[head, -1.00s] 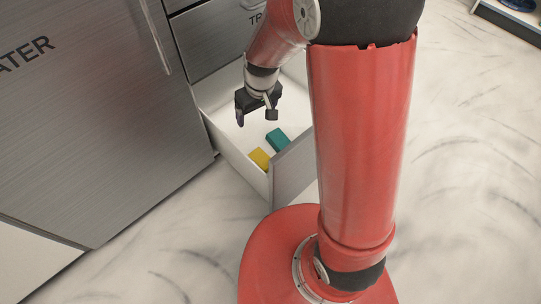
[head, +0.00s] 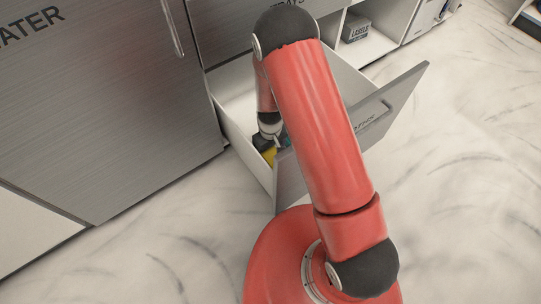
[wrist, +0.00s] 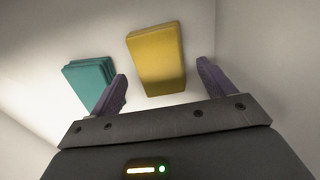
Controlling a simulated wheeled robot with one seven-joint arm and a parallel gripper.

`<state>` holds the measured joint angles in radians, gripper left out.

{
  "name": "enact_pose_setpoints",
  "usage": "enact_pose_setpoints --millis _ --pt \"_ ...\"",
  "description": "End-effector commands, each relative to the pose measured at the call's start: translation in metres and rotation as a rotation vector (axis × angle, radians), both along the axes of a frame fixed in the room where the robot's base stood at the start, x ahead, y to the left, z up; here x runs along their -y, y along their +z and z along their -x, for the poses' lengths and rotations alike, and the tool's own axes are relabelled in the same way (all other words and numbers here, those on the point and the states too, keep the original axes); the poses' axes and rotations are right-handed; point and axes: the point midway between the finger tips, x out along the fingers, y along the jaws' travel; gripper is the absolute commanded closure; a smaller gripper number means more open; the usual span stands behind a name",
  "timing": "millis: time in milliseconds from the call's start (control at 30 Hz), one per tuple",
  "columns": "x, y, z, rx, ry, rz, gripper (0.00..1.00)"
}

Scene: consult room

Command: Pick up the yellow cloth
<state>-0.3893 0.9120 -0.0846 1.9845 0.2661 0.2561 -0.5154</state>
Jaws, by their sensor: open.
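The yellow cloth (wrist: 156,58) is a folded flat block on the white floor of an open drawer (head: 237,109). In the head view a small part of the yellow cloth (head: 269,156) shows beside my gripper. My gripper (wrist: 160,88) is open and empty, inside the drawer. In the wrist view its two purple fingers lie to either side of the cloth's near end, with the cloth between and ahead of them. I cannot tell how high the fingertips are above it. My arm hides much of the drawer in the head view.
A teal folded cloth (wrist: 90,82) lies left of the yellow one, close to my left finger. The drawer's walls and its front panel (head: 375,122) stand around my gripper. A grey box marked labels (head: 356,28) sits on a shelf behind.

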Motion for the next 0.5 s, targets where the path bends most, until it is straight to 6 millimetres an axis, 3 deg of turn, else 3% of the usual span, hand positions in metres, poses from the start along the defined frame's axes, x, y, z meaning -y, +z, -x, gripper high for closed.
enact_pose_setpoints --millis 133,400,500 --pt "0.0 -0.017 0.0 -0.001 -0.001 0.001 0.18" --pt "0.0 -0.018 0.0 0.001 0.0 -0.001 0.18" --pt "0.0 -0.018 0.0 0.001 -0.001 -0.001 0.31"
